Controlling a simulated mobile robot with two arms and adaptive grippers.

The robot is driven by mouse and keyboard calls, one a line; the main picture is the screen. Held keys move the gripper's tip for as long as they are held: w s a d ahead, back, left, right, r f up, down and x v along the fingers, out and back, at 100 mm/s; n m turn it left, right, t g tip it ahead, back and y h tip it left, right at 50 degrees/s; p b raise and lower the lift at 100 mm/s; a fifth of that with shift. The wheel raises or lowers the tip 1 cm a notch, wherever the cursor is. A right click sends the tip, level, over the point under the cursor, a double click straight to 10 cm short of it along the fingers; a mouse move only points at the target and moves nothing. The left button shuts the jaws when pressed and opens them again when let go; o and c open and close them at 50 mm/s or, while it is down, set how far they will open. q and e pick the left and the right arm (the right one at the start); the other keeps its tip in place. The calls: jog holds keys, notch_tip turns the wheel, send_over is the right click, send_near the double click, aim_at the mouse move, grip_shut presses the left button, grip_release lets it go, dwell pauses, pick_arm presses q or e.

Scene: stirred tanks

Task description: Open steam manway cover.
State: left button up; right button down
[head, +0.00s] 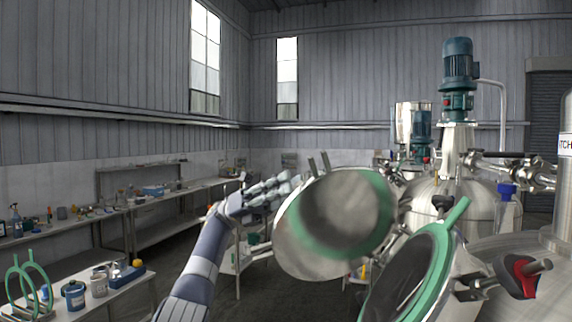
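The manway cover (292,247) is a round metal lid with a green seal ring around its inner face. It stands raised and tilted in the middle of the head view, its inner side partly towards me. The manway opening (405,280), with a green rim, is on the tank (500,250) at the lower right and looks uncovered. My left gripper (278,188) reaches in from the left and is at the cover's upper left edge. I cannot tell whether it touches the cover or whether its fingers are closed. My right gripper is not in view.
A red and black clamp knob (520,275) sits on the tank at right. A teal motor (458,65) rises from another tank behind. Benches with bottles and tins (73,294) line the left. Open floor (200,265) lies between the benches and the cover.

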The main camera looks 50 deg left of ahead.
pick_arm(q)
notch_tip(320, 180, up, 9)
jog(key=shift+f, duration=0.2)
dwell(0.3)
dwell(0.3)
jog(key=shift+d, duration=0.1)
